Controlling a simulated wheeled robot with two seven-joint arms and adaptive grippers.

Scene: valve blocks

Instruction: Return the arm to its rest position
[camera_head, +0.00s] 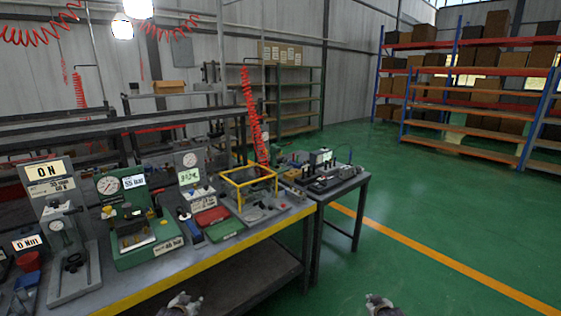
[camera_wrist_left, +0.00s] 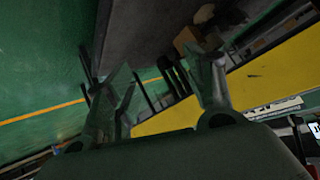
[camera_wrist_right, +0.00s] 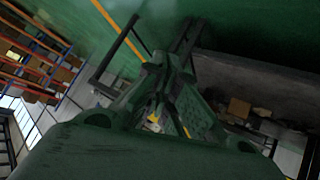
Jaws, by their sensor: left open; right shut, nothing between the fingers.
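My left gripper (camera_head: 180,304) shows at the bottom edge of the head view, in front of the workbench's yellow front edge. In the left wrist view its two fingers (camera_wrist_left: 160,85) stand wide apart with nothing between them. My right gripper (camera_head: 380,303) is at the bottom edge of the head view, over the green floor to the right of the bench. In the right wrist view its fingers (camera_wrist_right: 165,65) come together with nothing held. Both grippers are apart from the bench and its devices. Most of both arms is out of view in the head view.
The workbench (camera_head: 215,268) carries several valve blocks with gauges, among them a green one (camera_head: 145,235), and a yellow frame (camera_head: 250,185). A smaller dark table (camera_head: 345,188) adjoins it at the right. Open green floor (camera_head: 450,215) lies right of it, with shelving (camera_head: 470,88) behind.

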